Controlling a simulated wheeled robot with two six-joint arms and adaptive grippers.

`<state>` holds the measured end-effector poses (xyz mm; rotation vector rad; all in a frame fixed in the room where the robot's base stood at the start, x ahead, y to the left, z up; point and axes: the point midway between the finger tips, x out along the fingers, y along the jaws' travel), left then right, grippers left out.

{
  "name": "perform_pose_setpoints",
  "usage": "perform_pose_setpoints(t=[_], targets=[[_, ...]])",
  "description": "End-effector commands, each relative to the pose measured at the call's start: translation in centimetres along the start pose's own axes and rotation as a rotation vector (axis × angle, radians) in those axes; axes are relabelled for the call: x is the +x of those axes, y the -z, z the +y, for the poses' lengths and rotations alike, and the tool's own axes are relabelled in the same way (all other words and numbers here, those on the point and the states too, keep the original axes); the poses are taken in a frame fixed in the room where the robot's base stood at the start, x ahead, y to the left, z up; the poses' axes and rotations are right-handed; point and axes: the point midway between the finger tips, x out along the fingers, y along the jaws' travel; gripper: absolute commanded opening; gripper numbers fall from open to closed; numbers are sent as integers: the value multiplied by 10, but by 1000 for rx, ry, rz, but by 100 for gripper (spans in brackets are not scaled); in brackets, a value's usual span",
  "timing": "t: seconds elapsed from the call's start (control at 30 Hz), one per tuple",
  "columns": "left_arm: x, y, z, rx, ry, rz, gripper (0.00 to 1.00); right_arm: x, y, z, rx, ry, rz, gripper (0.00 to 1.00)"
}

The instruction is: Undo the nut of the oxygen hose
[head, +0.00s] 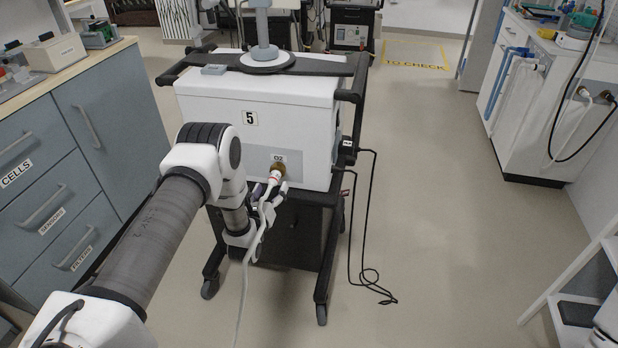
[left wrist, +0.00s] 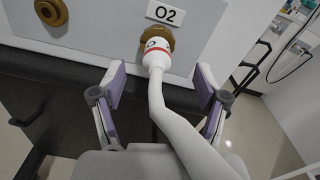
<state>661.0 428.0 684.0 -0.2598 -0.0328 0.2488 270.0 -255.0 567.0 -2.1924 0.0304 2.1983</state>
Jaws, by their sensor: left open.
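The ventilator (head: 215,115) is a white box marked 5 on a dark cart. Its O2 port (head: 279,167) is a brass fitting under the O2 label; it also shows in the left wrist view (left wrist: 160,38). The white nut (left wrist: 156,57) with a red ring sits against the brass fitting. The white oxygen hose (head: 243,285) runs from the nut down to the floor. My left gripper (left wrist: 160,72) is open, its two fingers apart on either side of the nut and hose, touching neither. In the head view my left gripper (head: 269,195) is just below the port. My right gripper is not in view.
A second brass fitting (left wrist: 50,12) is left of the port. A black cable (head: 370,210) hangs at the cart's right side and coils on the floor. A grey drawer cabinet (head: 110,120) stands at left.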

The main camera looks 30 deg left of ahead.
Motion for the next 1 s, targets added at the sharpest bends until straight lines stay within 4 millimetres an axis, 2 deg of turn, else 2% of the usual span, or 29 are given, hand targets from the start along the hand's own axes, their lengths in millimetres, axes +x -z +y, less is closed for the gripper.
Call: perform_pose_setpoints(t=[0.13, 0.4, 0.53, 0.73, 0.77, 0.9, 0.93, 1.0], targets=[[17, -1, 0, 9, 2, -5, 74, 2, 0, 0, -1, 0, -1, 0], [66, 1, 0, 6, 2, -2, 74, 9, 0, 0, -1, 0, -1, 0], [76, 0, 0, 5, 0, 1, 74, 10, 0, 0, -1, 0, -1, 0], [77, 0, -1, 5, 0, 2, 74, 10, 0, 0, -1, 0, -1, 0], [77, 0, -1, 5, 0, 2, 67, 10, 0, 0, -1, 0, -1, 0], [77, 0, -1, 5, 0, 2, 17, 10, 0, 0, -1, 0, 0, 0], [77, 0, -1, 5, 0, 2, 13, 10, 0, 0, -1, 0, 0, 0], [77, 0, -1, 5, 0, 2, 13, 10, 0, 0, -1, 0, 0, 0]])
